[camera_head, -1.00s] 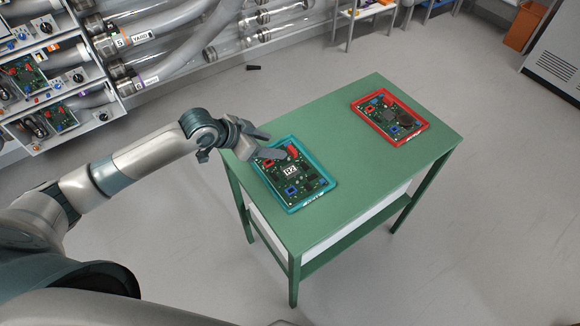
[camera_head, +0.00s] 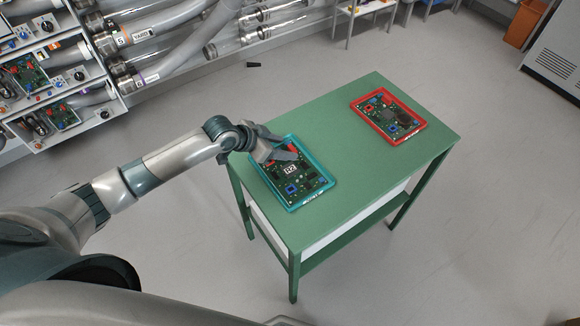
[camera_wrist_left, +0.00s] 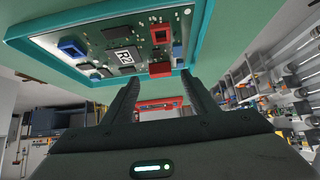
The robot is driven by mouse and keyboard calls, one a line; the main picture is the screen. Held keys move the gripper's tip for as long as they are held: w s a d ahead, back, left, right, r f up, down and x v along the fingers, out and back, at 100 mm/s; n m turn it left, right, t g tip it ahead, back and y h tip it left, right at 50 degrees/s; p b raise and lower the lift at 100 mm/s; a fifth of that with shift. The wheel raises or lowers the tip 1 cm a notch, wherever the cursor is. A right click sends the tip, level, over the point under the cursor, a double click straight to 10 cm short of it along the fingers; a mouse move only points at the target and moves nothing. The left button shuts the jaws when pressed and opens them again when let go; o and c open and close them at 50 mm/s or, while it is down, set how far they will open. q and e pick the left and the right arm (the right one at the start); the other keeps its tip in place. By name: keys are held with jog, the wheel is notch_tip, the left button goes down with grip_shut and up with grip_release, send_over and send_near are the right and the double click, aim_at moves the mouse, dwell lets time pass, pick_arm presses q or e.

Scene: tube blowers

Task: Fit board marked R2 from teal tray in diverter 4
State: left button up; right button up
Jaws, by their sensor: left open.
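The teal tray (camera_head: 322,190) stands on the near left part of the green table (camera_head: 345,165). The board marked R2 (camera_head: 296,180) lies in it, green with a blue part, red parts and a white R2 label. The board also shows in the left wrist view (camera_wrist_left: 100,55), with its red connector near the fingers. My left gripper (camera_head: 289,147) is over the far edge of the tray, its fingers apart and nothing between them. In the left wrist view the open fingers (camera_wrist_left: 160,92) reach toward the board's edge. Whether they touch it I cannot tell. Diverter 4 cannot be identified here.
A red tray (camera_head: 424,124) with another board (camera_head: 388,118) stands on the table's far right. A rack of pipes and modules with boards (camera_head: 60,115) stands at the upper left. An orange bin (camera_head: 524,24) and a grey cabinet are at upper right.

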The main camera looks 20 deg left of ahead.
aim_at(291, 149)
pick_arm(q)
jog(key=shift+p+x, duration=0.5)
jog(key=shift+x, duration=1.2)
jog(key=c, duration=1.3)
